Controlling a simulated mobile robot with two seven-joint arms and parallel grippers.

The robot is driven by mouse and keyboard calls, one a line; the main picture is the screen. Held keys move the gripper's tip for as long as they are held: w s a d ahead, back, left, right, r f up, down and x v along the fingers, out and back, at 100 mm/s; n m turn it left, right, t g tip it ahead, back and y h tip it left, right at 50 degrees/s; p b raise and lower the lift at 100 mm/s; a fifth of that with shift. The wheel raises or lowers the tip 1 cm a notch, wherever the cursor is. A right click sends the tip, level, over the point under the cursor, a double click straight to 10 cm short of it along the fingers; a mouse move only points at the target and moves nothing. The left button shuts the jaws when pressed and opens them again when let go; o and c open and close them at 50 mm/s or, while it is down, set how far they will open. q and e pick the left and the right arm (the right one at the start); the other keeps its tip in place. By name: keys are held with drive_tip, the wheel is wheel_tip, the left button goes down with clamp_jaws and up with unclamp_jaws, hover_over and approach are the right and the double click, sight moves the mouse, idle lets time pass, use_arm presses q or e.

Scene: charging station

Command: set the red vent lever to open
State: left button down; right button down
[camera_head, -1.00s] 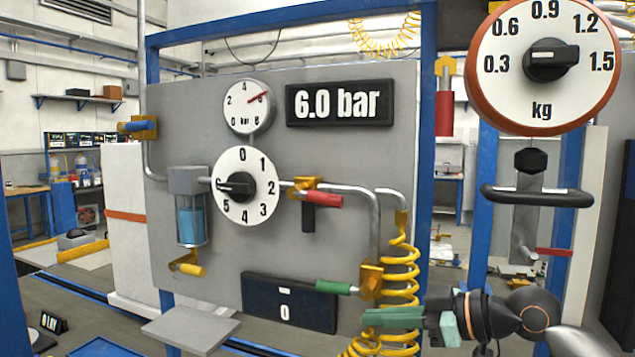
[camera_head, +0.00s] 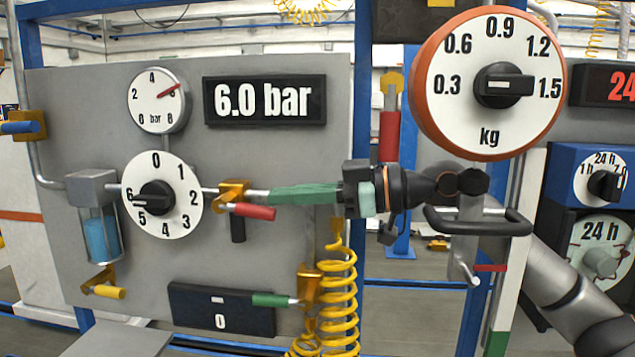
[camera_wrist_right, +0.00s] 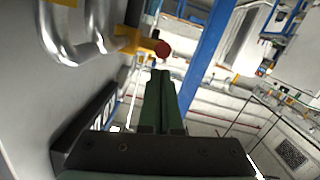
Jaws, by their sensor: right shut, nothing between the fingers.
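The red lever (camera_head: 253,211) sits on a yellow valve (camera_head: 232,193) on the grey panel. It points right and slightly down. In the right wrist view its round red end (camera_wrist_right: 162,50) shows just beyond my fingertips. My right gripper (camera_head: 274,196) reaches in from the right with its green fingers shut and empty. The fingertips are just above and right of the lever's end in the head view; I cannot tell whether they touch it. It also shows in the right wrist view (camera_wrist_right: 162,78). My left gripper is out of view.
A green lever (camera_head: 270,300) and a yellow coiled hose (camera_head: 325,310) are below my right gripper. A second, upright red lever (camera_head: 389,135) hangs behind my wrist. A large kg dial (camera_head: 488,130) and a black handle bar (camera_head: 478,226) are close to the arm.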

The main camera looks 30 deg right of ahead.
sight(256, 212)
drive_tip(key=shift+x, duration=1.2)
